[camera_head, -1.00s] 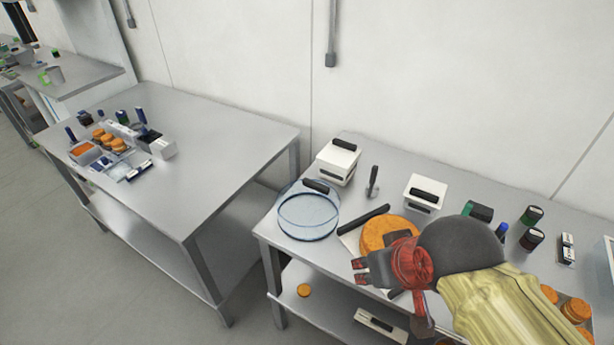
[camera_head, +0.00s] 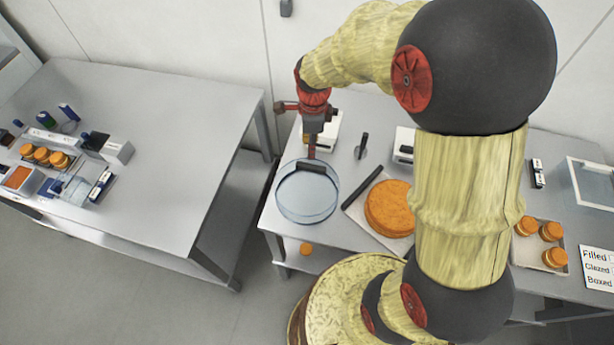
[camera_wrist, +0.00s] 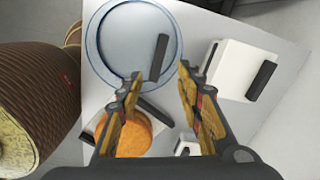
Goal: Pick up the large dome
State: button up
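The large dome (camera_head: 306,205) is a clear, bluish round cover with a black bar handle (camera_head: 312,167) on top. It rests near the left end of the right-hand table. It also shows in the wrist view (camera_wrist: 107,62), with its handle (camera_wrist: 158,58) just beyond my fingertips. My gripper (camera_wrist: 160,74) is open and empty, one finger either side of the handle's line. In the head view my gripper (camera_head: 312,152) points down above the handle. I cannot tell the exact height between them.
A white box (camera_wrist: 232,65) with a black handle stands close beside the dome. A large orange round (camera_head: 388,207) lies on a board right of it, with a black bar (camera_head: 362,188) between. A tray of small orange rounds (camera_head: 527,250) is further right. Another table (camera_head: 180,130) stands left.

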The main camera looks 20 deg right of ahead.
aim_at(311, 166)
jog(key=f+m, duration=0.1)
jog(key=w+f+m+p, duration=0.1)
jog(key=f+m, duration=0.1)
jog(key=shift+f+g, duration=0.2)
jog(key=shift+g, duration=0.2)
jog(key=shift+s+d+f, duration=0.1)
jog(key=shift+s+f, duration=0.1)
jog(key=shift+f, duration=1.8)
jog(key=shift+s+d+f, duration=0.1)
jog(key=shift+s+f, duration=0.05)
jog(key=shift+f, duration=1.85)
jog(key=shift+f, duration=0.15)
jog(key=shift+c, duration=0.3)
grip_shut()
